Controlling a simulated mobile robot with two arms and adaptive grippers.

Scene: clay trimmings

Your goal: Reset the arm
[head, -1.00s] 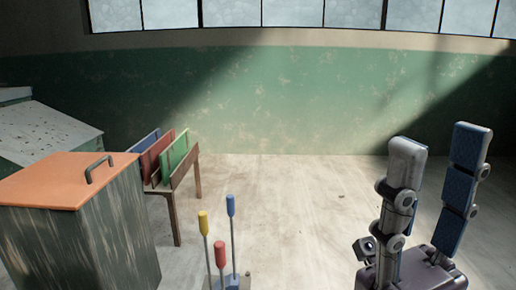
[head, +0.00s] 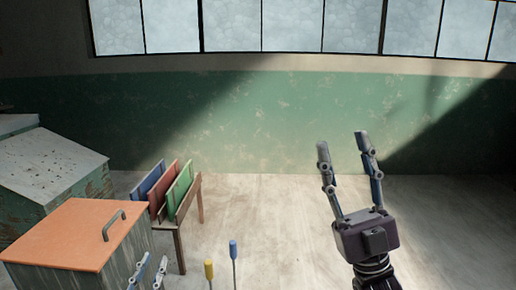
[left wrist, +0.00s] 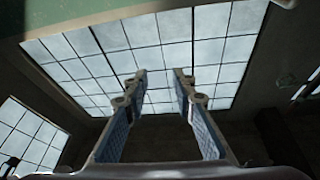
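My right gripper (head: 343,143) stands upright in the right half of the head view, with its two fingers spread apart and nothing between them. My left gripper (head: 151,268) shows only by its fingertips at the bottom edge, in front of the orange-lidded bin. The fingertips are apart. In the left wrist view the left gripper's fingers (left wrist: 159,78) are also apart and empty, pointing toward a large paned window (left wrist: 150,50). The rest of the left arm is hidden below the head view.
The bin's orange lid (head: 75,232) has a metal handle. A wooden rack (head: 188,208) holds blue, red and green boards. Yellow (head: 209,270) and blue (head: 233,250) handles rise at the bottom. A sloped grey-topped box (head: 50,165) stands far left. The middle floor is clear.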

